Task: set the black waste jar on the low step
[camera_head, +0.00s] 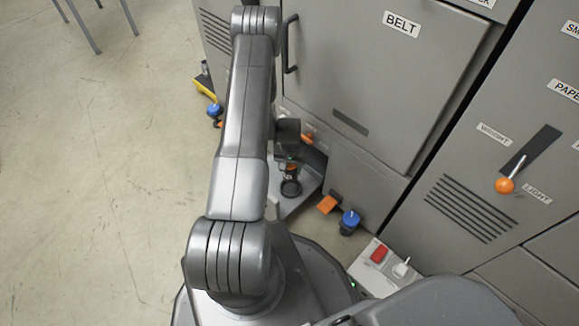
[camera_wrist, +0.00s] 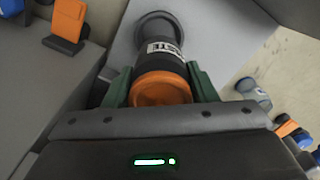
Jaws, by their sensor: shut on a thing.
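The black waste jar (camera_wrist: 165,58) has an orange lid and a white label, of which "STE" reads in the wrist view. My gripper (camera_wrist: 160,88) is shut on it, with a green finger on each side near the lid. In the head view the jar (camera_head: 291,172) is small and partly hidden under my gripper (camera_head: 289,163). The low step (camera_head: 308,184) is a grey platform at the cabinet's foot, also in the wrist view (camera_wrist: 225,30). A dark ring (camera_wrist: 155,19) shows at the jar's far end, over the step. I cannot tell whether the jar touches the step.
A blue-capped container (camera_head: 349,224) and an orange piece (camera_head: 327,204) are right of the step. Another blue-topped item (camera_head: 214,111) is to the left. The BELT cabinet (camera_head: 385,75) rises behind. A box with a red button (camera_head: 379,254) lies right. Open floor (camera_head: 110,180) is left.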

